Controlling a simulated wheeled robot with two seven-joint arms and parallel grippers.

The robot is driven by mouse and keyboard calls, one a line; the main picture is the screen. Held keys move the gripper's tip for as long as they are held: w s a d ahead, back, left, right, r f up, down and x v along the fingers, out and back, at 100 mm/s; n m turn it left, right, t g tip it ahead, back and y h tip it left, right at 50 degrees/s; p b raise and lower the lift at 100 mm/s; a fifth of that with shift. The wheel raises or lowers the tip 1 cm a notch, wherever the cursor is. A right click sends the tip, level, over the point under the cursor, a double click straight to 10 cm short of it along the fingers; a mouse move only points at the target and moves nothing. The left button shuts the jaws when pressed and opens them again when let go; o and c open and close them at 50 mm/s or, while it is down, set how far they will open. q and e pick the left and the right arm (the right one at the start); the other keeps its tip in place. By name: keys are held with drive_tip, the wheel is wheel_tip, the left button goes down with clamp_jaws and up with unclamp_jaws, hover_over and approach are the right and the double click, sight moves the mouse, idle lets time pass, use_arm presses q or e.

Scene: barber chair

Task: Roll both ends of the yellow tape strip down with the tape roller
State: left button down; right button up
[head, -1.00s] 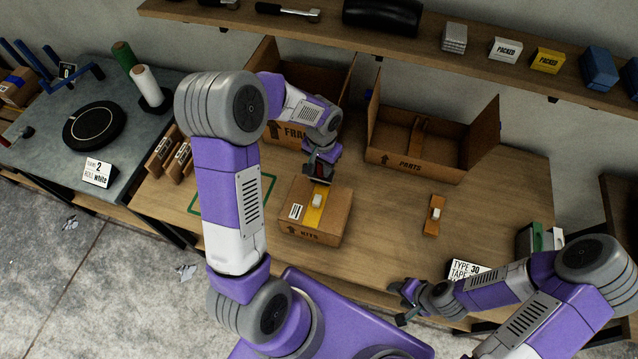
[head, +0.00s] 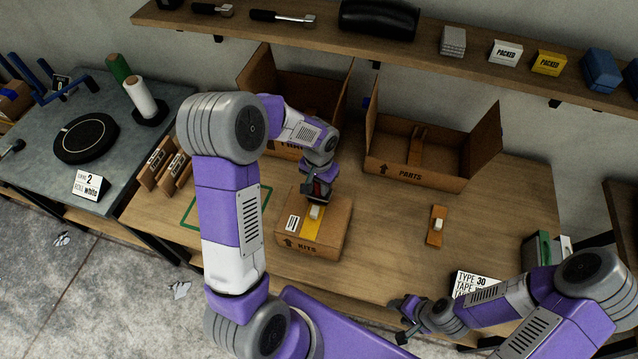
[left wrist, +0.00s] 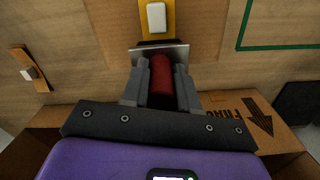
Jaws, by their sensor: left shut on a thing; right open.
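The closed KITS box (head: 335,235) stands on the bench with a yellow tape strip (head: 309,229) across its top. A small white block (head: 315,212) sits on the strip; the strip and block also show at the top of the left wrist view (left wrist: 156,18). My left gripper (head: 317,193) is over the strip's far end, shut on the tape roller, whose red cylinder (left wrist: 161,78) shows between the fingers. A metal edge (left wrist: 159,46) lies across the strip beyond them; I cannot tell if it touches. My right gripper (head: 403,318) is open and empty by the bench's front edge.
Open FRAGILE (head: 262,135) and PARTS (head: 415,175) boxes stand behind. A wooden piece with a white block (head: 437,225) lies to the right. A TYPE 30 sign (head: 474,284) stands front right. The bench between the KITS box and the wooden piece is clear.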

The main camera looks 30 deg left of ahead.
use_arm(q)
drive_tip(key=shift+f+b, duration=0.35)
drive_tip(key=shift+f, duration=0.05)
idle(0.8)
drive_tip(key=shift+w, duration=0.25)
idle(0.4)
drive_tip(key=shift+w+a, duration=0.15)
drive_tip(key=shift+w, duration=0.35)
drive_tip(key=shift+w+a, duration=0.1)
drive_tip(key=shift+w, duration=0.25)
wheel_tip(320, 180, up, 6)
drive_tip(key=p, duration=0.5)
drive_tip(key=shift+r, duration=0.1)
